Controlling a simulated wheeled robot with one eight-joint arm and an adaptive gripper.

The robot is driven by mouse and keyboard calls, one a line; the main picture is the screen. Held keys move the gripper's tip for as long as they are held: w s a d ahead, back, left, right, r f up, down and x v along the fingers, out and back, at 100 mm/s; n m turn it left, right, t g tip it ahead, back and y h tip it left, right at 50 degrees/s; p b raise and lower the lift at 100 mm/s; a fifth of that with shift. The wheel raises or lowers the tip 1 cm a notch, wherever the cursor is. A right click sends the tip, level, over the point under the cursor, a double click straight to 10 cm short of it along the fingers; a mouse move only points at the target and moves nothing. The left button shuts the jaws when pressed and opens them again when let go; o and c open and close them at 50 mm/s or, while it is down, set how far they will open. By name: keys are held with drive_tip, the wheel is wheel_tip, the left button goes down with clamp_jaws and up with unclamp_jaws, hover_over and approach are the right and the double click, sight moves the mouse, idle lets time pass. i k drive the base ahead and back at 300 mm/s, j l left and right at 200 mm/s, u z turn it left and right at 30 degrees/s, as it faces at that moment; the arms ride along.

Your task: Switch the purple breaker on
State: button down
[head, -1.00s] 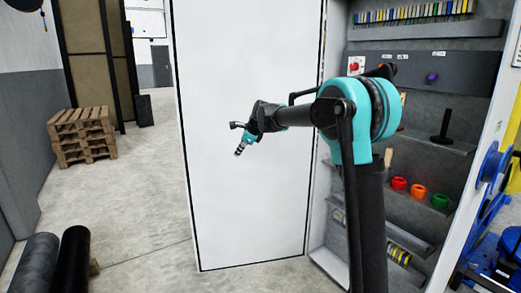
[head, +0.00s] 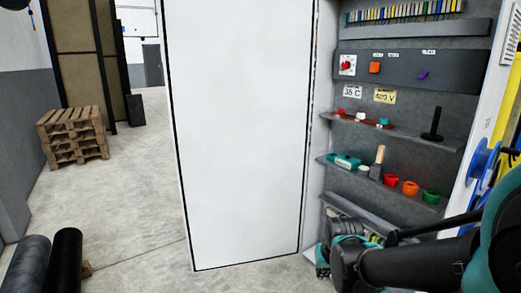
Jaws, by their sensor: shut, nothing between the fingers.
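The purple breaker (head: 423,75) is a small tilted toggle on the right part of the dark grey panel (head: 400,70) in the open cabinet. An orange breaker (head: 375,67) and a red rotary switch (head: 346,65) on a white plate are to its left. My gripper (head: 322,269) is low at the cabinet's foot, well below and left of the purple breaker and touching none of the switches. It is small and partly merged with my wrist in the picture; it is shut and empty.
A white door panel (head: 240,140) stands left of the cabinet. Shelves below the panel hold a black post (head: 432,124), a teal box (head: 346,161) and red, orange and green cups (head: 410,188). Two label cards (head: 385,96) hang below the switches. Pallets (head: 73,137) stand far left.

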sight(424, 74)
drive_tip(key=i+l+z, duration=0.6)
drive_tip(key=i+z, duration=0.25)
